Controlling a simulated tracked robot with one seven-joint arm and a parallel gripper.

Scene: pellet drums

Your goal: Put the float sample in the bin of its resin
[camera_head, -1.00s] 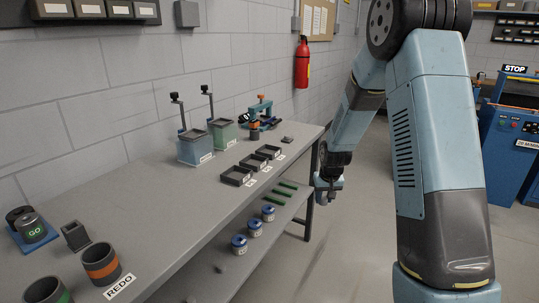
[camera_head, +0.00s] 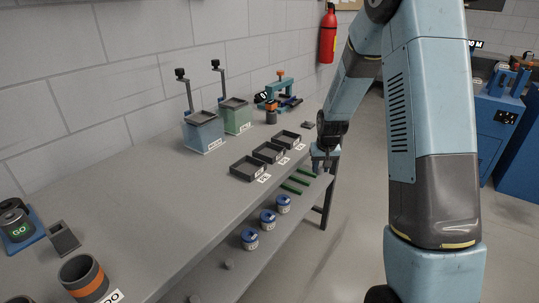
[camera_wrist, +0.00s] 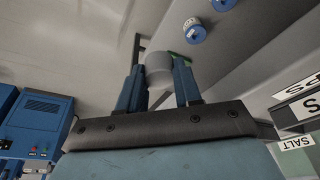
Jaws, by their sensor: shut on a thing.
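My gripper (camera_wrist: 158,88) is shut on a pale grey cylinder (camera_wrist: 157,66), which sits between its two blue fingers. I cannot tell from its look whether this is the float sample. In the head view my gripper (camera_head: 324,168) hangs beside the bench's far right edge, and the cylinder is not clear there. In the wrist view, labels PS (camera_wrist: 299,83) and SALT (camera_wrist: 296,143) show at the right.
The grey bench (camera_head: 170,190) holds two lever tanks, a bluish one (camera_head: 204,134) and a green one (camera_head: 236,118), and a teal press (camera_head: 280,97). The floor right of the bench is clear.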

